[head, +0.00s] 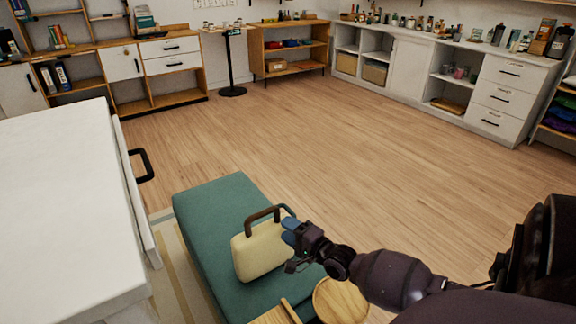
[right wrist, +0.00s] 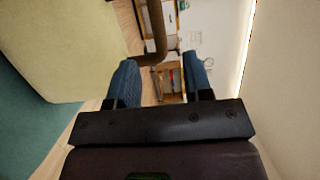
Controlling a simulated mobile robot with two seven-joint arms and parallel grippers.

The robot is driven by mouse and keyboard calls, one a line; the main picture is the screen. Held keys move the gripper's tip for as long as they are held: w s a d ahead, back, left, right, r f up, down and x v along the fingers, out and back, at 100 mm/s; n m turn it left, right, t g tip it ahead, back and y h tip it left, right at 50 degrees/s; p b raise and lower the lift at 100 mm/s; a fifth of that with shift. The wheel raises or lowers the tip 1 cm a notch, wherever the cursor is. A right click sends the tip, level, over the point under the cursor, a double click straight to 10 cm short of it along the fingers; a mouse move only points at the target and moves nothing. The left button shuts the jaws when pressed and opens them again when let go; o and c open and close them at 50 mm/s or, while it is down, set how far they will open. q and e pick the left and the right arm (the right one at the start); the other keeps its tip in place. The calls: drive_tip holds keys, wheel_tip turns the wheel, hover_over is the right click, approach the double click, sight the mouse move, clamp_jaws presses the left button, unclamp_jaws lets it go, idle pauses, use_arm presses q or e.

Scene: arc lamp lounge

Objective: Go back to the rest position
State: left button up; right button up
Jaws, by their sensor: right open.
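My right gripper (head: 290,231) is at the handle side of a cream case (head: 258,252) that stands on a teal bench (head: 205,205). The case has a dark brown arched handle (head: 262,212). In the right wrist view my right gripper (right wrist: 163,75) has its two blue fingers apart. The brown handle (right wrist: 156,30) shows beyond and between the fingertips there, and the cream case (right wrist: 60,45) fills the upper left. I cannot tell whether a finger touches the handle. My left gripper is not in view.
A white cabinet or counter (head: 60,200) with a black handle stands close on the left. A round wooden top (head: 340,300) is beside the bench, under my right arm. Wooden floor (head: 340,140) is clear beyond. Shelves and white drawers (head: 500,95) line the far walls.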

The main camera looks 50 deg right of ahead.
use_arm(q)
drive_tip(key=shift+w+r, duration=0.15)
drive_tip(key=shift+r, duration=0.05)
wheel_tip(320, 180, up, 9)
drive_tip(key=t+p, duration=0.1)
drive_tip(key=p, duration=1)
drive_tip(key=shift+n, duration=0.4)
use_arm(e)
drive_tip(key=s+a+r+n+g, duration=0.1)
drive_tip(key=s+a+n+g, duration=0.1)
drive_tip(key=s+a+n, duration=0.3)
drive_tip(key=s+a+r+n+g, duration=0.2)
drive_tip(key=s+a+n, duration=0.4)
drive_tip(key=s, duration=0.7)
drive_tip(key=s+a+r+n+g+h, duration=0.1)
drive_tip(key=s+a+n+g, duration=0.2)
drive_tip(key=s, duration=0.7)
drive_tip(key=a+n, duration=0.2)
drive_tip(key=n, duration=0.2)
drive_tip(key=shift+a+r+n, duration=0.3)
drive_tip(key=shift+r, duration=0.1)
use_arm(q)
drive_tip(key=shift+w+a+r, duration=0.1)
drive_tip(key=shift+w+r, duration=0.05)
